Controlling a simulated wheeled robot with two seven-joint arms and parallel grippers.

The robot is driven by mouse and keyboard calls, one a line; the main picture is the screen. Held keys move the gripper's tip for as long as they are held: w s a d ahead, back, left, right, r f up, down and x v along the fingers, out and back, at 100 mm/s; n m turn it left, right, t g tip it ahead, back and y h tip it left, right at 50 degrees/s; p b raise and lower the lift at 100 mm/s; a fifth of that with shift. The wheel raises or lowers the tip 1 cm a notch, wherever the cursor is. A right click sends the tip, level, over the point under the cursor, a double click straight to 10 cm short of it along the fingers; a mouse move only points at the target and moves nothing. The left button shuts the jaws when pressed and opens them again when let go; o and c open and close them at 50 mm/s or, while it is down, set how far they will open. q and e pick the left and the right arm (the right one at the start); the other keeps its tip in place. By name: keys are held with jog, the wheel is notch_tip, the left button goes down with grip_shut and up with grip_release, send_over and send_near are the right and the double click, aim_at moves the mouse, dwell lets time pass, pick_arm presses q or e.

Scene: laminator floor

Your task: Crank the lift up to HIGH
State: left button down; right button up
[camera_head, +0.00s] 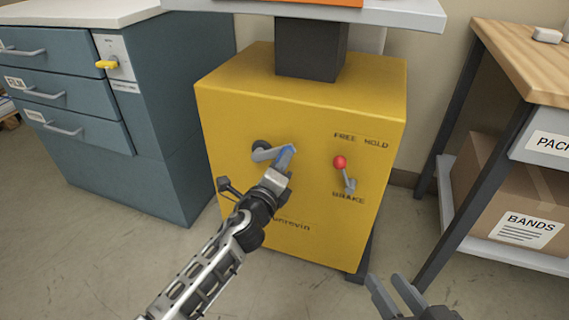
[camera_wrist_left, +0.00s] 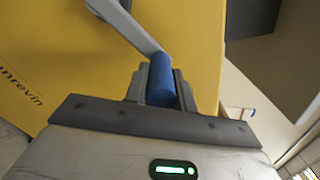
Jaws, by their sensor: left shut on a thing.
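The lift is a yellow box (camera_head: 301,105) with a dark column (camera_head: 311,50) rising from its top to a grey platform (camera_head: 400,13). A grey crank arm (camera_head: 265,154) with a blue handle (camera_head: 286,151) is on its front. My left gripper (camera_head: 282,163) is shut on the blue handle, which also shows between its fingers in the left wrist view (camera_wrist_left: 161,85). The crank arm points right from its hub. A brake lever with a red knob (camera_head: 340,162) sits right of the crank, between FREE/HOLD and BRAKE lettering. My right gripper (camera_head: 389,287) is apart from the lift, fingers spread and empty.
Open floor (camera_head: 120,260) lies in front of the lift.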

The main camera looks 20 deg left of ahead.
dwell(0.3)
pick_arm(q)
jog(key=c, duration=1.2)
grip_release()
jog(key=shift+o, duration=0.2)
jog(key=shift+s+f, duration=0.1)
